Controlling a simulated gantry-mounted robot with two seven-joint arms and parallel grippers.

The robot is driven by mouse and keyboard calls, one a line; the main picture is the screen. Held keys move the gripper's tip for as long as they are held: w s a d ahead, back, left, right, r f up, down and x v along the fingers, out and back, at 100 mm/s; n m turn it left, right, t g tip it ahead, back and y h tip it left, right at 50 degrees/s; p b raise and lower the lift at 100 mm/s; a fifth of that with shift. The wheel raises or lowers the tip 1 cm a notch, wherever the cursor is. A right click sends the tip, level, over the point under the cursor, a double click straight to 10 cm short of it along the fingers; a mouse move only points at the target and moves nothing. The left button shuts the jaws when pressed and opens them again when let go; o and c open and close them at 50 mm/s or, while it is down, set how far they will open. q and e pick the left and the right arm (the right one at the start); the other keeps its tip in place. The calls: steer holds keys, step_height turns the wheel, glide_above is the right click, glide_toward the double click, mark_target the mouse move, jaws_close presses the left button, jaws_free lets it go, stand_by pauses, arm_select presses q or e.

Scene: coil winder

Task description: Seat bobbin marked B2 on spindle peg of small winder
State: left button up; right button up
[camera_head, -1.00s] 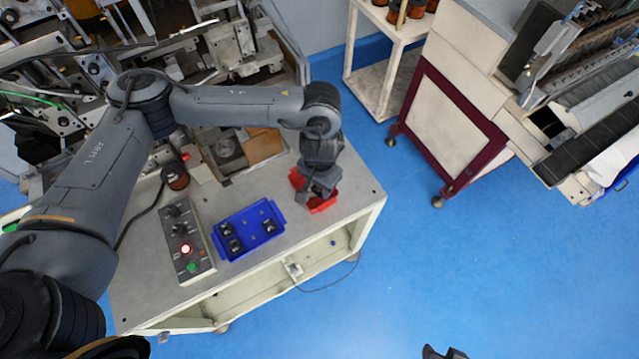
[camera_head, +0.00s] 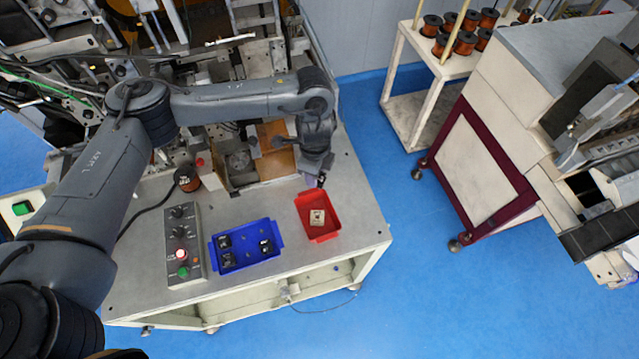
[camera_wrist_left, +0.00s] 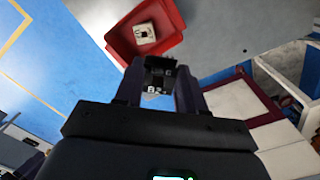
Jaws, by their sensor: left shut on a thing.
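My left gripper (camera_head: 314,181) is just behind the far edge of the red tray in the head view. In the left wrist view it (camera_wrist_left: 159,88) is shut on a small black bobbin (camera_wrist_left: 158,76) with the white mark B2. The bobbin is between the two fingers, apart from the red tray. The arm and fingers hide the bobbin in the head view. A machine block with a round part (camera_head: 238,160) stands to the left of the gripper. I cannot make out the spindle peg for certain. My right gripper is not in view.
The red tray (camera_head: 330,234) holds a pale square piece (camera_head: 317,217). A blue tray (camera_head: 245,267) with three black bobbins and a control box (camera_head: 185,245) stand to its left. A copper spool (camera_head: 187,178) is near the machine. The bench's right edge is close; blue floor lies beyond.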

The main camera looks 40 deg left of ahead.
arm_select(q)
steer(key=a+r+m+p, duration=0.1)
steer(key=a+m, duration=0.2)
steer(key=a, duration=0.4)
steer(key=w+a+r+m+p, duration=0.1)
steer(key=a+m+p, duration=0.1)
steer(key=a+m, duration=0.2)
steer(key=a+r+m+p, duration=0.1)
steer(key=a+m, duration=0.2)
steer(key=a, duration=0.8)
steer(key=shift+w+a+r+m+p, duration=0.1)
steer(key=shift+w+r+m+p, duration=0.05)
steer(key=shift+w+m+p, duration=0.2)
steer(key=s+a+f+b, duration=0.1)
steer(key=a+f+b, duration=0.1)
steer(key=f+b, duration=0.1)
steer(key=s+a+f+b, duration=0.2)
steer(key=a+f+b, duration=0.1)
steer(key=f, duration=0.2)
steer(key=s+a+f+b, duration=0.1)
steer(key=a+f+b, duration=0.1)
steer(key=f+b, duration=0.1)
steer(key=shift+s+a+f+b, duration=0.2)
steer(key=shift+s+f+b, duration=0.05)
steer(key=shift+f+b, duration=0.15)
steer(key=shift+f, duration=0.15)
